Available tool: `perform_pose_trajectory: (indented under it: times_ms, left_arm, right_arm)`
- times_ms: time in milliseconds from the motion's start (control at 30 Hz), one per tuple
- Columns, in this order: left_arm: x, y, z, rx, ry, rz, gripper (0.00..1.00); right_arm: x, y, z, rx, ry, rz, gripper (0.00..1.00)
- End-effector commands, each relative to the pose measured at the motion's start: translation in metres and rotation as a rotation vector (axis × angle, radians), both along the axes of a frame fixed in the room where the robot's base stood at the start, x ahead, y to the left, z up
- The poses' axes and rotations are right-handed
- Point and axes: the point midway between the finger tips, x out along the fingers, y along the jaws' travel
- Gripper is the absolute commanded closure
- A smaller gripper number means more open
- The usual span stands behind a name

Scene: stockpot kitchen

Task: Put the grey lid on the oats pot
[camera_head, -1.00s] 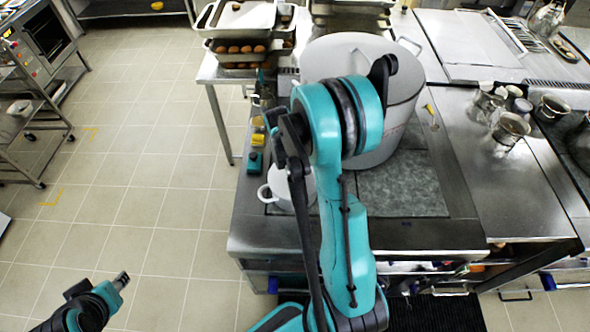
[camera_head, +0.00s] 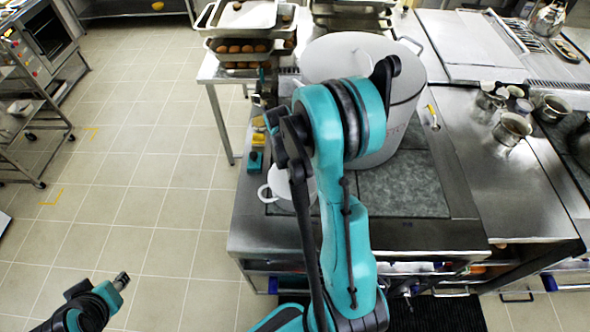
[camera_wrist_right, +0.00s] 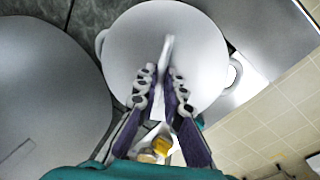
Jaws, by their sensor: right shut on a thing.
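In the right wrist view my right gripper (camera_wrist_right: 165,88) is shut on the upright handle of a round light grey lid (camera_wrist_right: 135,48). The lid lies over a small pot whose two side handles (camera_wrist_right: 235,74) stick out past its edge. I cannot tell whether the lid rests fully on the rim. In the head view the small white pot (camera_head: 276,186) stands at the counter's left edge, mostly behind my right arm, which also hides the right gripper there. No label on it is readable. My left gripper (camera_head: 121,281) is over the floor at lower left, far from the pot; its jaws are too small to judge.
A large white stockpot (camera_head: 392,145) stands right behind the small pot; its round top (camera_wrist_right: 45,90) is close by in the wrist view. Small yellow and teal items (camera_head: 256,142) line the counter's left edge. Metal pots (camera_head: 512,128) stand at right.

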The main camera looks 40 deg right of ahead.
Motion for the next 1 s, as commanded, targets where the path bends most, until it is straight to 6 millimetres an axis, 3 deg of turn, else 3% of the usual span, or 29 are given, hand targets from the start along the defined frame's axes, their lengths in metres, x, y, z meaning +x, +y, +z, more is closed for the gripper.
perform_pose_trajectory:
  times_ms: [933,1000]
  left_arm:
    - [0.0,0.0,-0.01,0.0,0.0,0.0,0.66]
    - [0.0,0.0,-0.01,0.0,0.0,0.0,0.66]
  right_arm:
    - [0.0,0.0,-0.008,0.0,0.0,0.0,1.0]
    - [0.0,0.0,-0.008,0.0,0.0,0.0,0.79]
